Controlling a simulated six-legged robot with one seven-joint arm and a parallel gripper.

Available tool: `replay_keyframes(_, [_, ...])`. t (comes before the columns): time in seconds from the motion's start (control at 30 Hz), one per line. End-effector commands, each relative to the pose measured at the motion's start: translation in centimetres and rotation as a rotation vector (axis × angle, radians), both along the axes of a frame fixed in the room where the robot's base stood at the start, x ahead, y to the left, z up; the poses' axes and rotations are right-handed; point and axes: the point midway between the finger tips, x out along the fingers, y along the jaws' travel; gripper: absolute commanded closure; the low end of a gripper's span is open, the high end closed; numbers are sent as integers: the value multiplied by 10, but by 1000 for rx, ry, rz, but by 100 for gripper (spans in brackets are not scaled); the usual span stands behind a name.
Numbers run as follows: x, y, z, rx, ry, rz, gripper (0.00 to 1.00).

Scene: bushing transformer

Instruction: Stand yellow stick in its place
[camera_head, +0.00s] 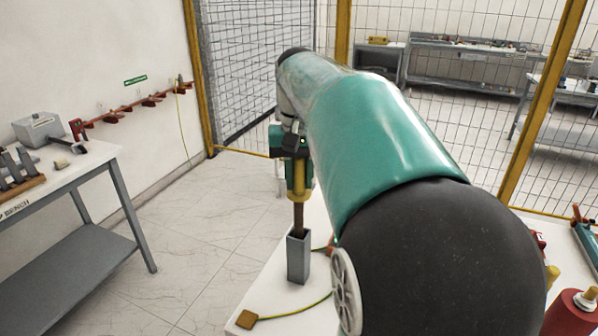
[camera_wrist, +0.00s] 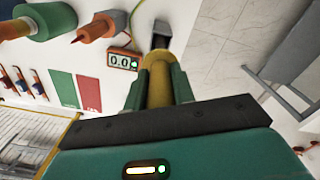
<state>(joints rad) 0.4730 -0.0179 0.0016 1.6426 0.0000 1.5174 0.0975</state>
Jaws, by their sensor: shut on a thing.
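The yellow stick (camera_head: 299,192) hangs upright in the head view, with a brown lower part. My gripper (camera_head: 298,175) is shut on its yellow part, which also shows between the green fingers in the wrist view (camera_wrist: 159,82). A grey square upright holder (camera_head: 298,258) stands on the white table directly below. The stick's brown lower end meets the holder's dark open top and seems to be inside its mouth; how deep it sits I cannot tell. In the wrist view the holder (camera_wrist: 161,28) shows just beyond the stick, its lower end hidden.
A yellow-green cable with a brown square end (camera_head: 247,319) lies by the holder. A red cylinder (camera_head: 572,312) stands at the right. The wrist view shows a small meter (camera_wrist: 123,61), a green cylinder (camera_wrist: 45,21) and green and red cards. A bench (camera_head: 88,170) is at left.

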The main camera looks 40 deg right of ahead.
Motion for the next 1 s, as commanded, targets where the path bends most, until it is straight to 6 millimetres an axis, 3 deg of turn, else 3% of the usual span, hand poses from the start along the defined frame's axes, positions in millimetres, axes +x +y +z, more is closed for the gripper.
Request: replay_keyframes(1.0, [0, 0, -32, 0, 0, 0, 98])
